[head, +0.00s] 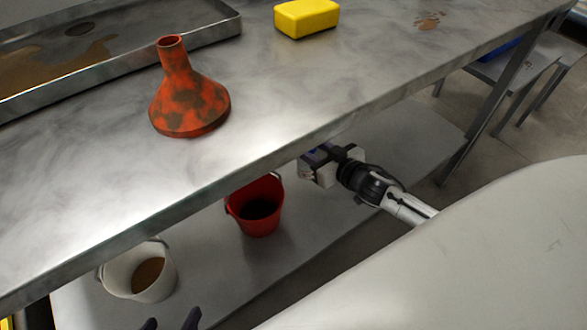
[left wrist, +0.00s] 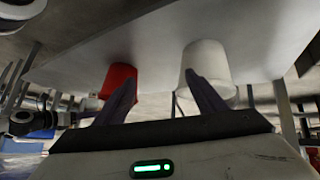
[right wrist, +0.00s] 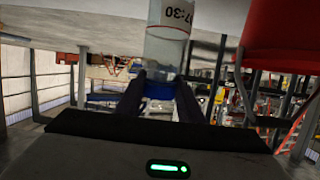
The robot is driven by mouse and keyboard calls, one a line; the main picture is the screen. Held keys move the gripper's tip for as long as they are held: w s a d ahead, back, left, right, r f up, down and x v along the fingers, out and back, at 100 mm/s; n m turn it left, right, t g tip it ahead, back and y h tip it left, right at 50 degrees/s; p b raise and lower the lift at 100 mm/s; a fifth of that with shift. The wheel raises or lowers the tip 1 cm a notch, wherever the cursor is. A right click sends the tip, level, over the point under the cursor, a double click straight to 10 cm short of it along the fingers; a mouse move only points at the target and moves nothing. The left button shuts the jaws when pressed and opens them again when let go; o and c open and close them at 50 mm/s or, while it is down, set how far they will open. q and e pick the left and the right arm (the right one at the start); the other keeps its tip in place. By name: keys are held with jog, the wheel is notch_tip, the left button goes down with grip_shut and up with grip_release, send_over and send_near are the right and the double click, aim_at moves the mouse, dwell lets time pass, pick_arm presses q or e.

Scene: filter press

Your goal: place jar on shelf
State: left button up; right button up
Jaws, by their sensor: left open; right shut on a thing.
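The jar (right wrist: 167,45) is a clear cylinder with a blue lid (right wrist: 160,88), dark printed digits and a red line. My right gripper (right wrist: 160,80) is shut on it at the lid end. The right wrist picture is upside down, and the jar's far end runs out of frame against the pale lower shelf (right wrist: 60,22). I cannot tell whether it touches. In the head view my right gripper (head: 312,165) is under the table edge, over the shelf (head: 310,225), and the jar is mostly hidden. My left gripper (head: 171,321) is open and empty near the white bucket; its fingers show in the left wrist view (left wrist: 162,85).
A red bucket (head: 256,208) and a white bucket (head: 140,275) with brown contents stand on the lower shelf. The steel table (head: 290,90) above holds a stained orange funnel (head: 188,95), a yellow block (head: 306,18) and a tray (head: 120,68). The shelf right of the red bucket is clear.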

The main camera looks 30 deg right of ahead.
notch_tip(320, 180, down, 4)
jog(key=shift+s+f+b, duration=0.15)
jog(key=shift+b, duration=0.7)
notch_tip(320, 180, down, 3)
jog(key=shift+r+b, duration=0.2)
jog(key=shift+b, duration=0.65)
jog(key=shift+f, duration=0.2)
pick_arm(q)
jog(key=shift+w+d+r+m+h, duration=0.15)
jog(key=shift+d+h, duration=0.15)
jog(key=shift+d, duration=0.3)
jog(key=shift+w+d+m+h, duration=0.15)
jog(key=shift+d+h, duration=0.15)
jog(key=shift+d, duration=0.3)
pick_arm(e)
grip_shut()
jog(key=o, duration=1.3)
grip_release()
jog(key=shift+o, duration=0.2)
jog(key=shift+r, duration=0.1)
